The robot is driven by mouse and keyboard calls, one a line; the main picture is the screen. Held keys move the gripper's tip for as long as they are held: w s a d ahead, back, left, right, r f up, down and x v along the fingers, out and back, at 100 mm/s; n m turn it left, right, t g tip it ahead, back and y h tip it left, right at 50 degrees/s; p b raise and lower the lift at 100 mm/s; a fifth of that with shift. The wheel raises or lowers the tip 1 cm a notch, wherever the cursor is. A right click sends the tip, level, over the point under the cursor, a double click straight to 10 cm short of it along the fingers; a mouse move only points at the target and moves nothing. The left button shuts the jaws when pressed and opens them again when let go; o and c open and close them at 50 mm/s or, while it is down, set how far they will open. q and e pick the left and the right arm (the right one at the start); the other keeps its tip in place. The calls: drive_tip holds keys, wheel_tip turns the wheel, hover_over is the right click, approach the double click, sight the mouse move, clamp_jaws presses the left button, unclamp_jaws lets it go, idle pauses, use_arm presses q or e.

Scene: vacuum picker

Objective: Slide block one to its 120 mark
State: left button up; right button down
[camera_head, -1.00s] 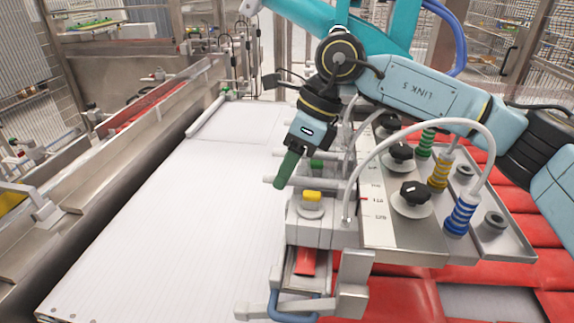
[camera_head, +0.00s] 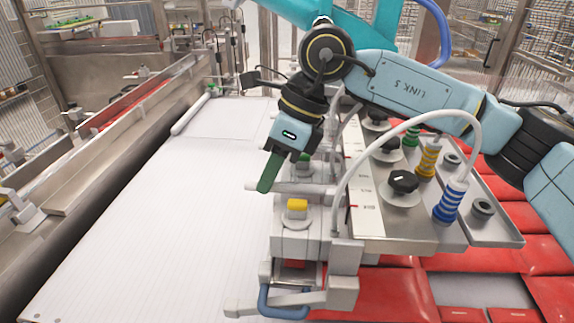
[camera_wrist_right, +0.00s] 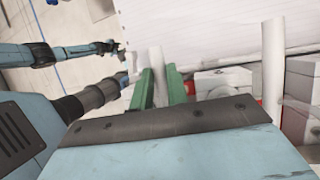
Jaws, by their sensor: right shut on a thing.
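My right gripper (camera_head: 266,178) points down over the left side of the metering unit, with long green fingers. It is shut on a pale rod (camera_wrist_right: 156,62), seen between the fingers in the right wrist view. In the head view, the fingers cross the pale rods (camera_head: 318,188) that stick out leftward from the unit. The nearest grey block (camera_head: 300,240) carries a yellow knob (camera_head: 297,205); a green knob (camera_head: 306,157) sits behind it. A white scale (camera_head: 367,205) with small numbers and a red pointer (camera_head: 352,206) runs alongside. I cannot read which block is number one.
A grey plate with black knobs (camera_head: 403,182) and striped hose fittings (camera_head: 452,200) lies to the right. A hose (camera_head: 395,135) arches over it. Red packs (camera_head: 370,295) lie below. The white ribbed bed (camera_head: 150,210) on the left is clear.

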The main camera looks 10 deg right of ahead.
drive_tip(key=shift+s, duration=0.1)
drive_tip(key=c, duration=1.5)
unclamp_jaws()
drive_tip(key=shift+s+a, duration=0.1)
drive_tip(key=shift+s, duration=0.05)
drive_tip(key=shift+o, duration=0.7)
drive_tip(key=v, duration=1.3)
drive_tip(key=shift+r, duration=0.15)
